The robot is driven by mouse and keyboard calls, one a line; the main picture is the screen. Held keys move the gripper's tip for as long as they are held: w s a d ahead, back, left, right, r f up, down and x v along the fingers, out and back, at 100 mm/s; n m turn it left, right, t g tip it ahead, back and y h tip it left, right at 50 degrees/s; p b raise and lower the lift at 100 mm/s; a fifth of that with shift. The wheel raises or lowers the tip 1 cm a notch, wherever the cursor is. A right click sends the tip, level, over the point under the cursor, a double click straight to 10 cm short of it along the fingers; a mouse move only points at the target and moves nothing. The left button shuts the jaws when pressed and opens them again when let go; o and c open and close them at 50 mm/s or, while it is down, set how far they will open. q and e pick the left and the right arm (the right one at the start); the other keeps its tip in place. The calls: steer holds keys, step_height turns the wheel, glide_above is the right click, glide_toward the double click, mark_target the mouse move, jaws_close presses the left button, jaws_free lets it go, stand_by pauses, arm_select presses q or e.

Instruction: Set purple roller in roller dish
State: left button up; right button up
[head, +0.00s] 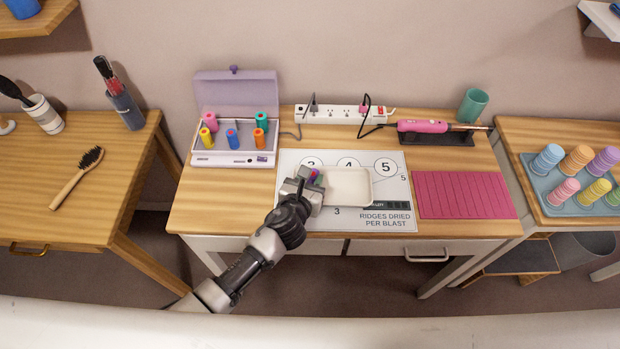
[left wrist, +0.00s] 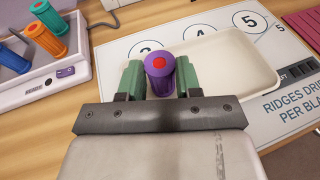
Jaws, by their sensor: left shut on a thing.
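The purple roller (left wrist: 160,75) has a red dot on its end. My left gripper (left wrist: 160,82) is shut on it, with a green finger pad on each side. In the head view the roller (head: 313,176) shows only in part, at the tip of my left gripper (head: 312,182). The roller dish (head: 348,187) is a shallow cream tray on the printed mat. The roller is at the dish's left end; I cannot tell whether it touches the dish. The dish also shows behind the roller in the left wrist view (left wrist: 222,60). My right gripper is not in view.
A roller heater box (head: 235,159) with several coloured rollers and an open lid stands at the left. A power strip (head: 330,114), a pink curling iron (head: 423,126) and a teal cup (head: 473,105) are at the back. A pink ridged mat (head: 463,195) lies right of the printed mat (head: 385,220).

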arm_select(q)
steer(key=shift+f, duration=0.25)
steer(key=o, duration=1)
steer(key=shift+o, duration=0.2)
steer(key=shift+r, duration=0.1)
steer(key=shift+r, duration=0.3)
steer(key=v, duration=1.2)
steer(key=shift+p, duration=0.3)
steer(key=shift+f, duration=0.1)
